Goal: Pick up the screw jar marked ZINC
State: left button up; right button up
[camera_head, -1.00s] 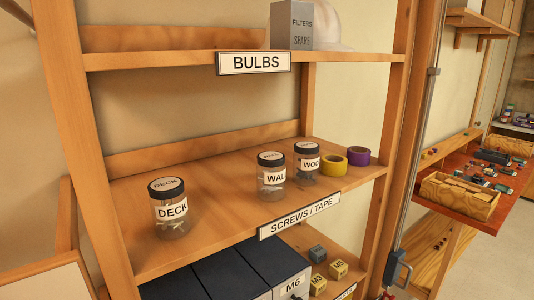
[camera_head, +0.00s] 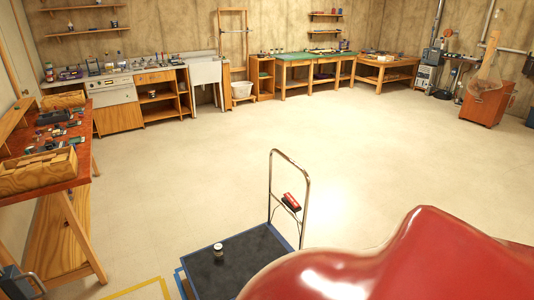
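No other jar with a readable label is in view. Neither of my grippers is in view.
A red-topped bench (camera_head: 75,165) with wooden boxes stands at the left. Yellow tape (camera_head: 140,287) marks the floor by the cart. A glossy red shape (camera_head: 400,265), unidentified, blocks the lower right. The middle floor is clear. A sink and benches line the back wall.

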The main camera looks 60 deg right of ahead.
aim_at(219, 255)
jog(key=z, duration=1.6)
jog(key=u, duration=0.3)
jog(key=i+l+u, duration=0.25)
jog(key=u, duration=0.25)
jog(key=i+l+u, duration=0.45)
jog(key=i+l, duration=0.15)
jog(key=l, duration=0.2)
jog(key=i+l+u, duration=0.1)
jog(key=l, duration=0.3)
jog(key=i+l, duration=0.2)
jog(key=l, duration=0.15)
jog(key=i+l+u, duration=0.1)
jog(key=l, duration=0.3)
jog(key=i+l, duration=0.15)
jog(key=l, duration=0.2)
jog(key=i+u, duration=0.05)
